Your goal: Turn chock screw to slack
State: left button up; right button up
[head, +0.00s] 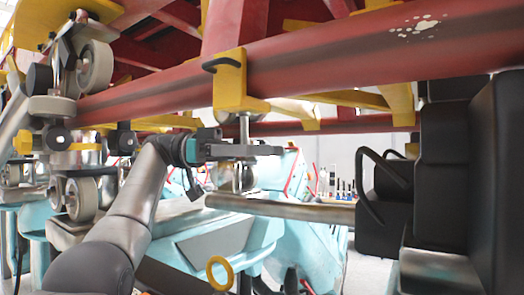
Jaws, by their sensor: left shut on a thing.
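The yellow chock (230,80) clamps around the red tube rail at the upper middle, with a dark handle on its left side. A steel chock screw (244,127) hangs straight down from its underside. My left gripper (255,151) reaches in from the lower left, with its dark fingers level below the chock. It is shut around the screw's lower part, which the fingers largely hide. A rounded metal piece shows just under the fingers. I cannot tell how far the screw is turned. My right gripper is not in view.
The red rail (350,50) runs across above, with yellow ties behind it. A wheel assembly (75,100) stands at the left. A black seat (440,170) fills the right. A horizontal metal bar (290,208) lies just below the gripper, over light-blue bodywork (215,240). A yellow ring (219,273) is at the bottom.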

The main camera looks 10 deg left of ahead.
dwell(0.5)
pick_arm(q)
jog(key=o, duration=1.3)
